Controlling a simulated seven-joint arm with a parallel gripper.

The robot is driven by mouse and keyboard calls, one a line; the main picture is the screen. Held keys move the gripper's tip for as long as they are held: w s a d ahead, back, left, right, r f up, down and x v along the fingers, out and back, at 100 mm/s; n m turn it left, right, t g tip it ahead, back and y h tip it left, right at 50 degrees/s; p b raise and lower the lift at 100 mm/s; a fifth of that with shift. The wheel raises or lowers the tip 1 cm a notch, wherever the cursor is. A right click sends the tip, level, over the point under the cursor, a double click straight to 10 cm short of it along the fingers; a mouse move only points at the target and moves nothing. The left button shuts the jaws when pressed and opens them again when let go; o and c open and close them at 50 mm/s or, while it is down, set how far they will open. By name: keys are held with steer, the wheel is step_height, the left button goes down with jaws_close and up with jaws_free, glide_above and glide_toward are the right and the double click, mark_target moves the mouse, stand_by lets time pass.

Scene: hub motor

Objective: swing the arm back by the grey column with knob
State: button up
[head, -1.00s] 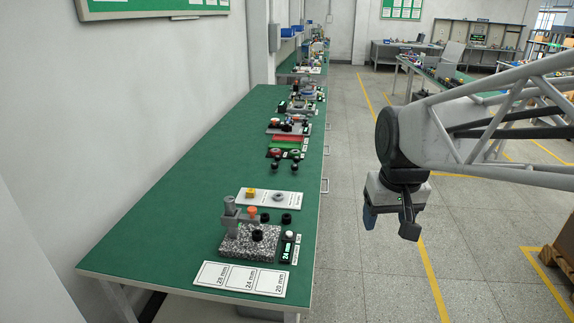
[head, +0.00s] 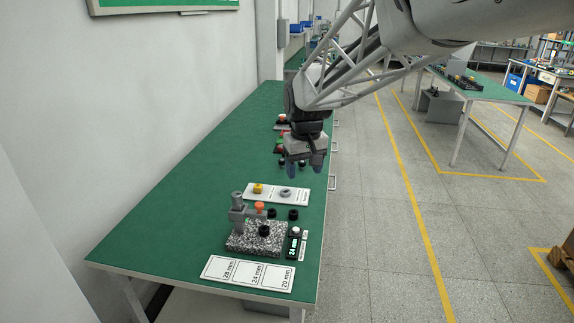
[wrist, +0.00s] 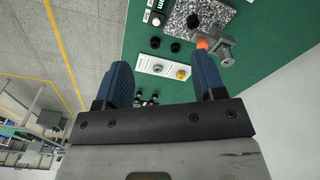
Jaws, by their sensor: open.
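A speckled granite base (head: 240,246) stands near the front of the green bench, and it also shows at the top of the wrist view (wrist: 190,14). At its left rear is the grey column (head: 237,216) with a round grey top. A short grey arm reaches right from it to an orange knob (head: 259,206). The column (wrist: 227,52) and knob (wrist: 202,43) show beyond my right finger in the wrist view. A black round part (head: 264,230) is on the base. My gripper (head: 304,169) is open and empty, above and behind the stand, apart from it.
A display (head: 294,246) reading 24 mm stands right of the base. A white card (head: 248,273) marked 28, 24 and 20 mm lies in front. Two black rings (head: 293,214) and a white tray (head: 300,196) with yellow and grey parts are behind. The bench's left side is clear.

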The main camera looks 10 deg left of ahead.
steer(key=w+a+f+n, duration=0.1)
steer(key=w+a+f, duration=0.15)
steer(key=a, duration=0.35)
steer(key=w+a+f+n, duration=0.1)
steer(key=w+a+f, duration=0.15)
steer(key=a, duration=0.25)
steer(key=n, duration=0.1)
glide_above(236, 193)
steer(key=shift+g, duration=0.4)
step_height(236, 193, down, 5)
steer(key=shift+s+r, duration=0.1)
steer(key=shift+r, duration=0.05)
steer(key=shift+d, duration=0.1)
steer(key=shift+f, duration=3.9)
jaws_close()
